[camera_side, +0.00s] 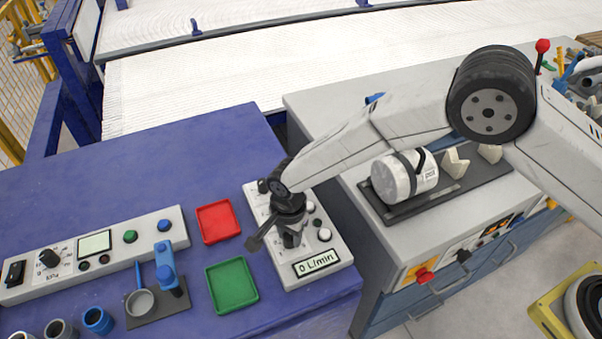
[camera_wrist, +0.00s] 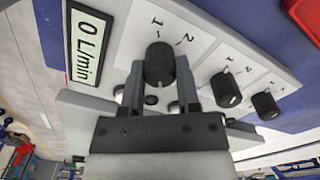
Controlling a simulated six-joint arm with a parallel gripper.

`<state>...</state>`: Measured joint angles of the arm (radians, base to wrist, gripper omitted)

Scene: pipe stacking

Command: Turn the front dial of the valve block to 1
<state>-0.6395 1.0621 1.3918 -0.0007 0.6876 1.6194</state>
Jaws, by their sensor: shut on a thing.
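The valve block (camera_side: 333,252) is a pale panel on the blue table, with a display reading "0 L/min" (camera_side: 316,263). The display also shows at the left of the wrist view (camera_wrist: 89,47). The front dial (camera_wrist: 160,63), a black knob beside the display, sits between the fingers of my gripper (camera_wrist: 159,78). My gripper is shut on this dial. Marks 1 and 2 are printed on the panel beyond the knob. I cannot tell which mark the dial points to. In the side view, my gripper (camera_side: 290,238) points down at the block and hides most of the dial.
Two more black dials, a middle one (camera_wrist: 225,89) and a far one (camera_wrist: 265,106), stand in line on the block. A red tray (camera_side: 217,221) and a green tray (camera_side: 231,285) lie to the left. A grey cabinet with a white cylinder (camera_side: 392,180) stands to the right.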

